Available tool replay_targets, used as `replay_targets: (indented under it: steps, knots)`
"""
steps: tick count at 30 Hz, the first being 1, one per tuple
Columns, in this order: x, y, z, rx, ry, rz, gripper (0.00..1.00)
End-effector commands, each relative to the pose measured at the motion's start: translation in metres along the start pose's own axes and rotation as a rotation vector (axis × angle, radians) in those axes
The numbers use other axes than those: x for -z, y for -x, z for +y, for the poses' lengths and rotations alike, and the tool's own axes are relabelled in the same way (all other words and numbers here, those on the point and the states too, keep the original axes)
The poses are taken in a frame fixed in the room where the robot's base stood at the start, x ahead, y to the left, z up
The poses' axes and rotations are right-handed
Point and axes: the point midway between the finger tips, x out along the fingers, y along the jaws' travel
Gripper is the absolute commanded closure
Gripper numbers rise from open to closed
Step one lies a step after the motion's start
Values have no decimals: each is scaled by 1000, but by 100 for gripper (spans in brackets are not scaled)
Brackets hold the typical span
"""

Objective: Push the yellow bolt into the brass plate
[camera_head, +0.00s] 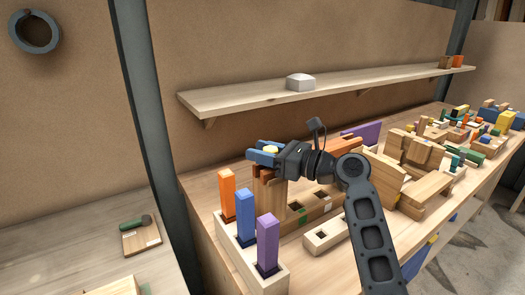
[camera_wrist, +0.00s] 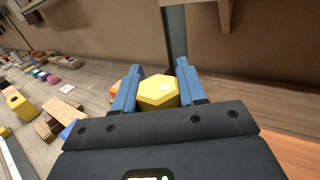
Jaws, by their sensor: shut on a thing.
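The yellow bolt shows in the wrist view as a yellow hexagonal head (camera_wrist: 158,90) between the two blue fingers of my gripper (camera_wrist: 160,76). In the head view my gripper (camera_head: 264,154) is shut on it, and a small yellow patch of the bolt (camera_head: 270,150) shows between the fingers. The bolt's shank is hidden. My gripper is above an upright wooden stack (camera_head: 268,192) with orange-brown parts at its top. I cannot make out a brass plate in either view; whether the bolt touches anything below is hidden.
A pale block holds an orange post (camera_head: 227,192), a blue post (camera_head: 245,215) and a purple post (camera_head: 267,242), close in front of the stack. Wooden blocks (camera_head: 408,165) crowd the bench to the right. A shelf (camera_head: 350,84) runs behind, above the bench.

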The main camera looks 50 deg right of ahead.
Motion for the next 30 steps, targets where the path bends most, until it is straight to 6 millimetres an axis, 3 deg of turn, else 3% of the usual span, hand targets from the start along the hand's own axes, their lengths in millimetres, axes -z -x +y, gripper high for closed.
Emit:
replay_targets:
  steps: [10,20,30]
  knots:
    - [3,0,0,0,-3,4,30]
    - [5,7,-1,2,-5,7,30]
    - [3,59,-1,4,-2,2,30]
